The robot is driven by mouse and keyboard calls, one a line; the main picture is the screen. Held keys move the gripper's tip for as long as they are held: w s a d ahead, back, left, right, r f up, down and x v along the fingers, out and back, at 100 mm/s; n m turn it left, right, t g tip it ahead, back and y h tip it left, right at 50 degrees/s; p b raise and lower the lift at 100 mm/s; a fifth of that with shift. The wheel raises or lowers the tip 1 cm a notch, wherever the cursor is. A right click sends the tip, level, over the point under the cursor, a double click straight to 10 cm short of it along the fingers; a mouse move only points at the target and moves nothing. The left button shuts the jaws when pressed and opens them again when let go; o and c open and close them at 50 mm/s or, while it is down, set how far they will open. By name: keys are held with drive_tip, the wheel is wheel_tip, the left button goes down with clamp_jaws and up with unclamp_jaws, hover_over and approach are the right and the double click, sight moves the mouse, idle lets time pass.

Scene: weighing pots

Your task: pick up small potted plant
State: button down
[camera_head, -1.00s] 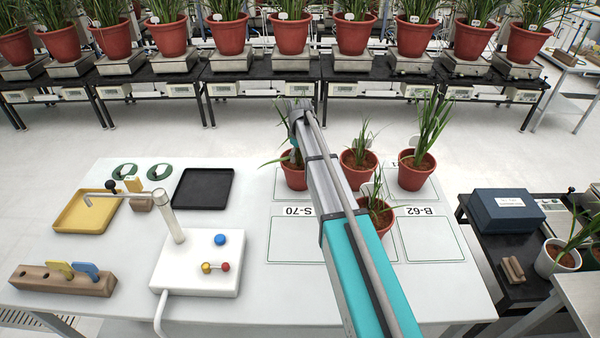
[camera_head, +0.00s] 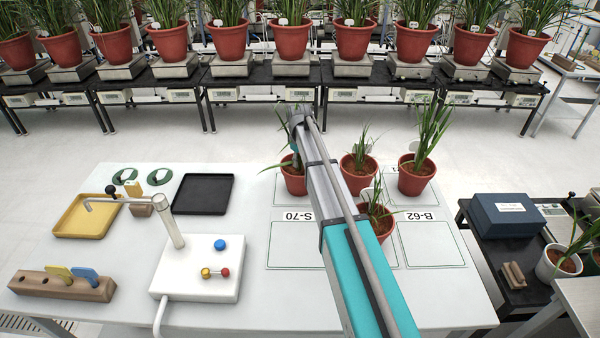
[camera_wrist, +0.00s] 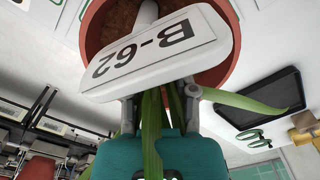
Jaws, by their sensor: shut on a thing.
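A small potted plant in a red-brown pot (camera_head: 294,181) stands at the back left of the group on the white table, partly hidden by my arm. My gripper (camera_head: 296,148) is over it, pointing down. In the wrist view the pot (camera_wrist: 222,62) fills the top, with a white tag (camera_wrist: 155,55) reading B-62 in front of it. My gripper's fingers (camera_wrist: 160,104) are shut on the plant, with green leaves between and beside them. The tag hides the exact contact. I cannot tell whether the pot is clear of the table.
A white device with a metal post (camera_head: 197,268), a black tray (camera_head: 203,194) and a yellow tray (camera_head: 88,215) stand left.

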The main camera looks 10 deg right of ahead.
drive_tip(key=shift+r, duration=0.2)
wheel_tip(320, 180, up, 3)
drive_tip(key=p, duration=0.3)
drive_tip(key=shift+f, duration=0.15)
drive_tip(key=s+d+r+p, duration=0.1)
drive_tip(key=s+r+p, duration=0.9)
drive_tip(key=s, duration=0.4)
drive_tip(key=shift+d, duration=0.3)
drive_tip(key=shift+w+f, duration=0.1)
drive_tip(key=w+f+b, duration=0.4)
drive_tip(key=w+a+f+b, duration=0.1)
drive_tip(key=w+f+b, duration=0.3)
drive_tip(key=w, duration=0.1)
drive_tip(key=w+f+b, duration=0.4)
drive_tip(key=w, duration=0.1)
drive_tip(key=shift+a+f, duration=0.25)
drive_tip(key=shift+a, duration=0.05)
drive_tip(key=shift+n, duration=0.5)
idle(0.4)
